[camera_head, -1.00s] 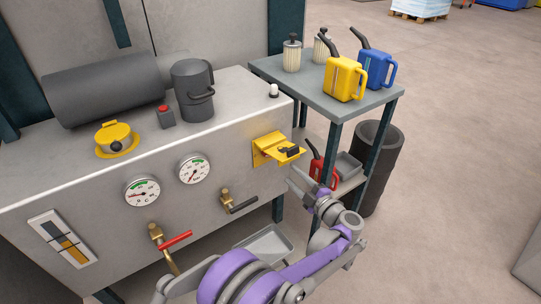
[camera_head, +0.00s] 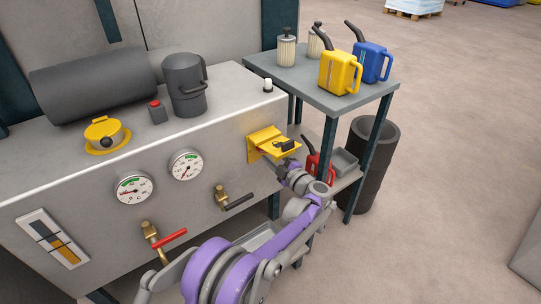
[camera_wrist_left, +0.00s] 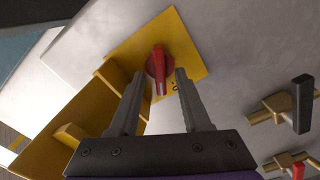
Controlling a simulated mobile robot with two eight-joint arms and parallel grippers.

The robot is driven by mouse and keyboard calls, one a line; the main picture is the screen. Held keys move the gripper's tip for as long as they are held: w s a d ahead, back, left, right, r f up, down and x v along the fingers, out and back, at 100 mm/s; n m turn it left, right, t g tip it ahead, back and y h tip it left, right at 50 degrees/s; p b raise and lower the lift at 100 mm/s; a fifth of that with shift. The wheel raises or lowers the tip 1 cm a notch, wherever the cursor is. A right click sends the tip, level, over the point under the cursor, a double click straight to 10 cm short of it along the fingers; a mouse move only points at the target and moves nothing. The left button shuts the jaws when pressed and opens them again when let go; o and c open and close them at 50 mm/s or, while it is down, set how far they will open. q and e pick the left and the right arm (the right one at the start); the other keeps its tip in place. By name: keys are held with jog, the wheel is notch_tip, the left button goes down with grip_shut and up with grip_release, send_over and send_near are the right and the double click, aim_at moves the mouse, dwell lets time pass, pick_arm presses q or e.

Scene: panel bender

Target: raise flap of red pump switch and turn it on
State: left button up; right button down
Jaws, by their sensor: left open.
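The yellow pump switch housing (camera_head: 262,137) is on the front panel of the bench, and its yellow flap (camera_head: 285,150) sticks out from it, raised clear of the switch. In the left wrist view the red switch knob (camera_wrist_left: 158,64) stands on its yellow plate (camera_wrist_left: 185,55), with the flap (camera_wrist_left: 62,130) to the left. My left gripper (camera_wrist_left: 159,76) is open, its two fingertips on either side of the knob with small gaps visible. In the head view the flap largely hides the left gripper's fingertips and the knob. My right gripper is not in view.
A black-handled valve (camera_head: 236,201) and a red-handled valve (camera_head: 168,239) are on the panel to the left. A side table (camera_head: 318,85) with jugs and filters stands right of the bench. Open floor lies farther right.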

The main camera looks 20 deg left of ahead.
pick_arm(q)
grip_shut()
jog(key=shift+m, duration=0.3)
jog(key=m+p, duration=0.1)
jog(key=m, duration=0.7)
jog(key=shift+d+p, duration=0.1)
jog(key=shift+p, duration=0.2)
jog(key=shift+m, duration=0.5)
grip_release()
dwell(0.3)
